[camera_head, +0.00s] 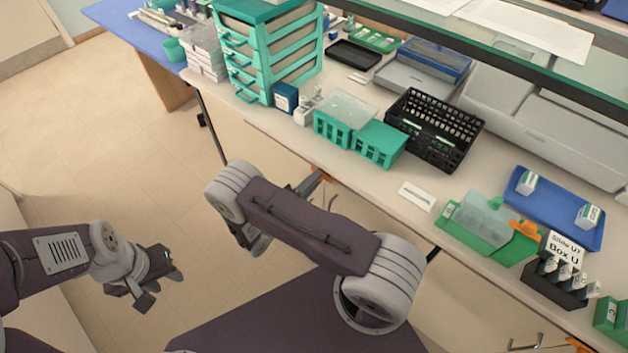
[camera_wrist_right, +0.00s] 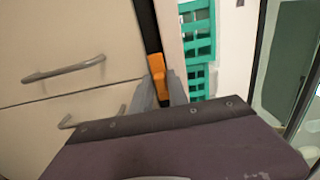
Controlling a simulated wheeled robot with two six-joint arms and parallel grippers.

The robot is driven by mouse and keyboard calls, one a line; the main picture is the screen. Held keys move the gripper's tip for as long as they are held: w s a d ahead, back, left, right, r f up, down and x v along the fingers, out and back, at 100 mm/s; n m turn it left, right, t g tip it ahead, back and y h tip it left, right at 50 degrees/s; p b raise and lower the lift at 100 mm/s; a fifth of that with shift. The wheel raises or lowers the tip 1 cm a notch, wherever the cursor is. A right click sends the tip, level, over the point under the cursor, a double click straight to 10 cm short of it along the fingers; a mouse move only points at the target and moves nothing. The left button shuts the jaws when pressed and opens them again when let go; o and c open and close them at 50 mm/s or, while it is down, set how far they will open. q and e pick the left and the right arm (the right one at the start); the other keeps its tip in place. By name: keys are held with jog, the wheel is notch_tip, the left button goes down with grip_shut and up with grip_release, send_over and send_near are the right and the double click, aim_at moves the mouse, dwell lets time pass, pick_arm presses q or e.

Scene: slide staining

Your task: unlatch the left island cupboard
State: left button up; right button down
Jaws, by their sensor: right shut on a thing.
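An orange latch (camera_wrist_right: 157,75) sits at the edge of a beige cupboard front (camera_wrist_right: 60,35) under the bench. In the right wrist view, the grey fingers of my right gripper (camera_wrist_right: 159,95) are shut on it, one on each side. In the head view, a bit of orange (camera_head: 324,175) shows beside my right gripper (camera_head: 318,183), just below the bench edge; my right arm hides most of the cupboard. My left gripper (camera_head: 160,287) is open and empty over the floor at the lower left.
The bench top (camera_head: 290,140) carries a green drawer unit (camera_head: 265,45), green racks (camera_head: 378,142), a black basket (camera_head: 435,125) and a blue tray (camera_head: 555,205). A grey handle (camera_wrist_right: 65,70) sticks out from the cupboard front. The floor at left is clear.

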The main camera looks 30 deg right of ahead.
jog(key=c, duration=1.4)
grip_release()
jog(key=b+v, duration=0.1)
jog(key=v, duration=0.8)
